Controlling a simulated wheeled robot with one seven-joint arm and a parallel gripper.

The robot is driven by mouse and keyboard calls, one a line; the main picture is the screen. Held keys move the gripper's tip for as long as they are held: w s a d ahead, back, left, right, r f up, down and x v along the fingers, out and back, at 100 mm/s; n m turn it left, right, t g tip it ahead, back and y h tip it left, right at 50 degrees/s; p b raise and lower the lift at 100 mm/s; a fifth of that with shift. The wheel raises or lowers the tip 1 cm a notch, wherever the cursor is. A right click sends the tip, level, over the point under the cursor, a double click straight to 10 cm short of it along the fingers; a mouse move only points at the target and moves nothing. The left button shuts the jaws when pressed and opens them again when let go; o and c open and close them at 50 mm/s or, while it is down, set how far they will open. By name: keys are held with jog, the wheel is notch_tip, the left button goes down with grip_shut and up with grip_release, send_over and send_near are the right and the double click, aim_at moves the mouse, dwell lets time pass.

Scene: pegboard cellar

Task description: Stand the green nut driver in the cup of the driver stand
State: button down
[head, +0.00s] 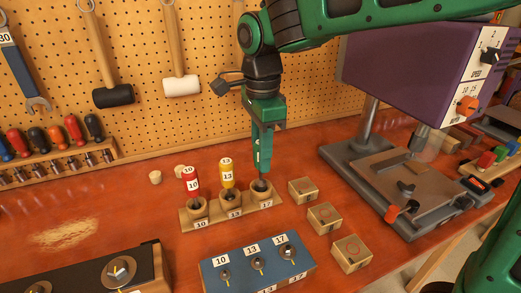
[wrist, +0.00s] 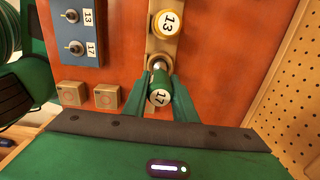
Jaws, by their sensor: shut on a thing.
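My gripper (head: 262,172) points down over the right cup (head: 263,196) of the wooden driver stand (head: 232,217), marked 17. In the wrist view my gripper (wrist: 163,98) is shut on the green nut driver (wrist: 160,96), with one finger on each side of its handle. Its white cap reads 17. The driver looks upright, its lower end at or in the 17 cup; the fingers hide most of it in the head view, so I cannot tell how deep it sits. A red driver (head: 191,182) and a yellow driver (head: 228,175) stand in the 10 and 13 cups.
A blue panel (head: 258,268) with switches marked 10, 13 and 17 lies in front of the stand. Three small wooden blocks (head: 324,218) lie to its right, near a purple drill press (head: 410,75). A pegboard (head: 140,55) with hammers rises behind.

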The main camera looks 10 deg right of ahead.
jog(key=shift+f, duration=0.4)
jog(key=shift+f, duration=0.9)
jog(key=c, duration=1.4)
grip_release()
jog(key=shift+o, duration=0.2)
jog(key=shift+r, duration=0.15)
jog(key=shift+r, duration=4.85)
